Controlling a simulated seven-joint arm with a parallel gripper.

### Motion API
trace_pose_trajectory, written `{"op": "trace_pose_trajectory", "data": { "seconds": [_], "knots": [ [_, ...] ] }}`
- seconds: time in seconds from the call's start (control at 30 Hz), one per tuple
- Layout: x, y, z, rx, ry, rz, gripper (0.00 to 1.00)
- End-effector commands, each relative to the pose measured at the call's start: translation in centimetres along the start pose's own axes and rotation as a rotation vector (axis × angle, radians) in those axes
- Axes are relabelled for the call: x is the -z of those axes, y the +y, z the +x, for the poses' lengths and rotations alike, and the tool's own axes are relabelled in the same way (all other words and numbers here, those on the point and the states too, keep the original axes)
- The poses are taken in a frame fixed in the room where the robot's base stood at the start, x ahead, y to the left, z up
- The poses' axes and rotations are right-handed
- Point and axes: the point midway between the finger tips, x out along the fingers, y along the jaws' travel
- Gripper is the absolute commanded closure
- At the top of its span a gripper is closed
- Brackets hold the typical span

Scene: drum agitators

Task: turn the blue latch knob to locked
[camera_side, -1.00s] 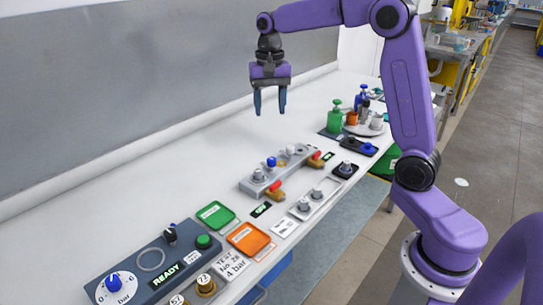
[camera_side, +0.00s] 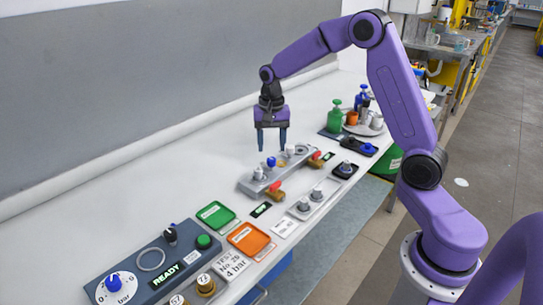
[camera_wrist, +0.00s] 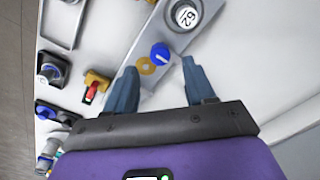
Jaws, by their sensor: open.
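A small blue knob (camera_side: 271,161) stands on a long grey block (camera_side: 250,186) in the middle of the white bench. In the wrist view the blue knob (camera_wrist: 160,54) has a pale line on its top and sits beside a yellow ring (camera_wrist: 147,67) on the block. My gripper (camera_side: 272,148) is open and empty, fingers pointing down, over the block. In the wrist view its fingertips (camera_wrist: 160,66) lie on either side of the knob. I cannot tell the exact height gap, but I see no contact.
Red-handled yellow parts (camera_side: 276,188) sit along the block's front side. A round labelled piece (camera_wrist: 184,15) stands beside the knob. Green and orange trays (camera_side: 216,214) and a panel with another blue knob (camera_side: 114,282) are at front left. Bottles (camera_side: 335,115) stand behind right. The bench behind the block is clear.

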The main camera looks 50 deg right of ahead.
Motion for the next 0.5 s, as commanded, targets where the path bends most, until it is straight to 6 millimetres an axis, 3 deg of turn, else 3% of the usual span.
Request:
{"op": "trace_pose_trajectory", "data": {
  "seconds": [0.2,0.5],
  "knots": [
    [0.0,0.1,3.3,-0.002,-0.002,0.001,0.46],
    [0.0,0.0,4.7,0.0,0.0,0.001,0.46]
  ]
}}
